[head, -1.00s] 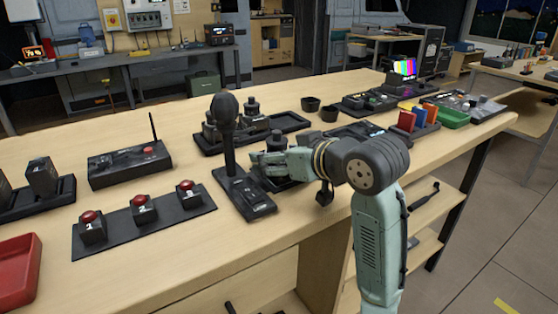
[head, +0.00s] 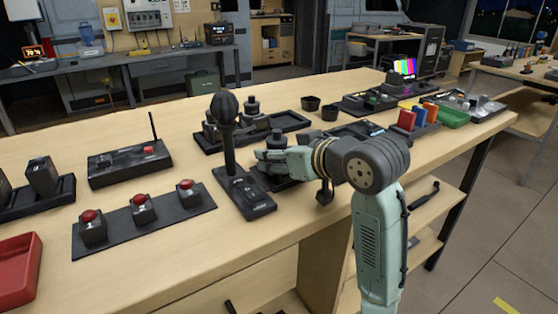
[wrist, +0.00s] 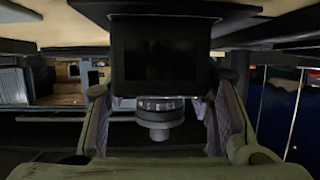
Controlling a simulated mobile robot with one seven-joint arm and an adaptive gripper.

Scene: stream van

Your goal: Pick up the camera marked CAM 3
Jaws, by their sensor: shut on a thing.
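My gripper (head: 272,157) reaches in from the right over the near bench and is shut on a dark camera (head: 276,139). In the wrist view the camera (wrist: 160,60) is a black box with a grey ringed cylinder on it, between the two finger pads. Its marking cannot be read in either view. Its lower part is hidden behind my gripper in the head view, and I cannot tell whether it still touches the black tray (head: 285,182) under it. Similar dark units stand on another black tray (head: 290,121) just behind.
A microphone (head: 226,125) stands on a black base immediately left of my gripper. Three red-button boxes (head: 142,208) sit at the front left, and a radio with an antenna (head: 130,163) behind them. Two black cups (head: 311,103) stand behind.

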